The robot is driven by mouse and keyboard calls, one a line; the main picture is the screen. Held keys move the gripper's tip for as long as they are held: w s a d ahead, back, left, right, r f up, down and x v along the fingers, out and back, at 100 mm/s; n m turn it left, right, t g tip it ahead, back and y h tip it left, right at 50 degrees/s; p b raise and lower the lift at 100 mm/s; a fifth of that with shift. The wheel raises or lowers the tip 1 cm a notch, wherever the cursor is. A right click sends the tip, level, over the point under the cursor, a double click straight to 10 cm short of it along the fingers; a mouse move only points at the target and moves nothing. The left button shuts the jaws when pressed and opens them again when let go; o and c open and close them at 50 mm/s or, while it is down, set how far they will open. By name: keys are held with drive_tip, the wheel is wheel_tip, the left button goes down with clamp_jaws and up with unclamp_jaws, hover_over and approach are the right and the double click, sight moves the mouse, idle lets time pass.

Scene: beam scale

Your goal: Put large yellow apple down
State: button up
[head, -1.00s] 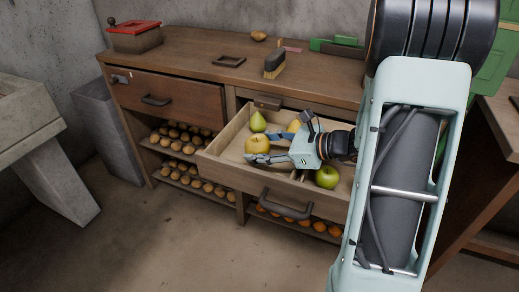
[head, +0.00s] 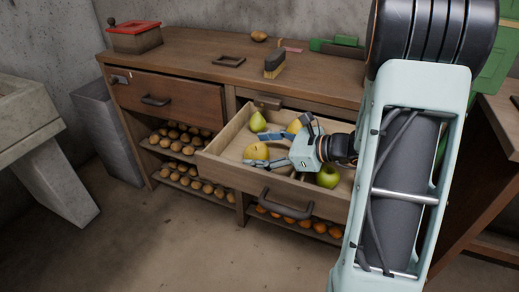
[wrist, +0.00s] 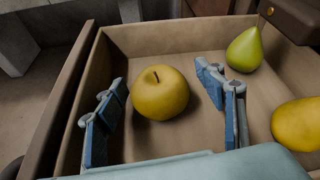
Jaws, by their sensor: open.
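The large yellow apple (head: 256,152) rests on the floor of the open drawer (head: 222,170), toward its left front part. In the wrist view the apple (wrist: 160,93) sits upright, stem up, between the two blue-padded fingers of my gripper (wrist: 168,112). The fingers are spread, with clear gaps on both sides of the apple. In the head view my gripper (head: 268,150) reaches into the drawer from the right. My arm hides part of the drawer's right side.
A green pear (head: 258,122) lies behind the apple. Another yellow fruit (wrist: 298,124) lies to the right in the wrist view. A green apple (head: 328,177) sits in the drawer's right front. A brush (head: 275,66) stands on the bench top.

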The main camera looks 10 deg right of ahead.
drive_tip(key=shift+r, duration=0.1)
drive_tip(key=shift+r+p, duration=0.25)
drive_tip(key=shift+p, duration=0.1)
drive_tip(key=p+v, duration=0.3)
drive_tip(key=v, duration=0.9)
drive_tip(key=shift+r, duration=0.25)
drive_tip(key=shift+r, duration=0.1)
